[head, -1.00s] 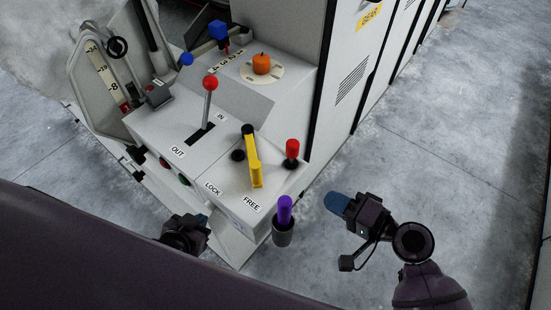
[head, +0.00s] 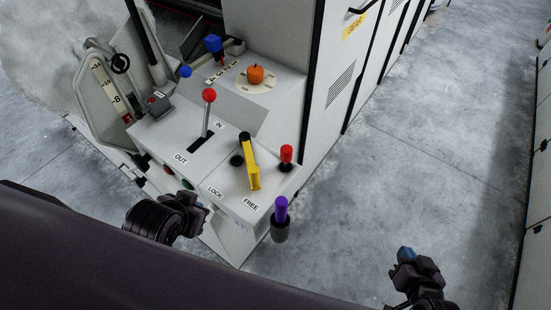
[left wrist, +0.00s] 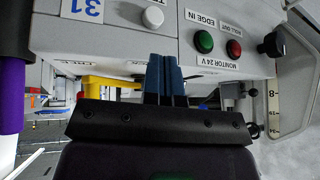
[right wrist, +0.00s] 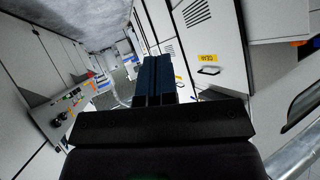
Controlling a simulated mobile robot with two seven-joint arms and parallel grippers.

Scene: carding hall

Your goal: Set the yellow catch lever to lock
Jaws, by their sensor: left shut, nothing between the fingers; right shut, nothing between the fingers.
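The yellow catch lever (head: 251,168) stands on the grey console top in the head view. Its yellow end lies nearer the FREE label (head: 250,204) than the LOCK label (head: 215,192). Part of the yellow lever also shows in the left wrist view (left wrist: 108,83), beside the fingers. My left gripper (head: 197,207) is shut and empty, in front of the console, left of the lever and apart from it. Its blue fingers show closed in the left wrist view (left wrist: 162,75). My right gripper (head: 407,254) is shut and empty over the floor at the lower right.
A red-knobbed lever (head: 208,112), a red-topped knob (head: 286,156) and a purple handle (head: 281,208) stand close around the yellow lever. An orange knob (head: 255,74) sits on a dial behind. Green and red buttons (left wrist: 204,42) line the console front. The floor at right is clear.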

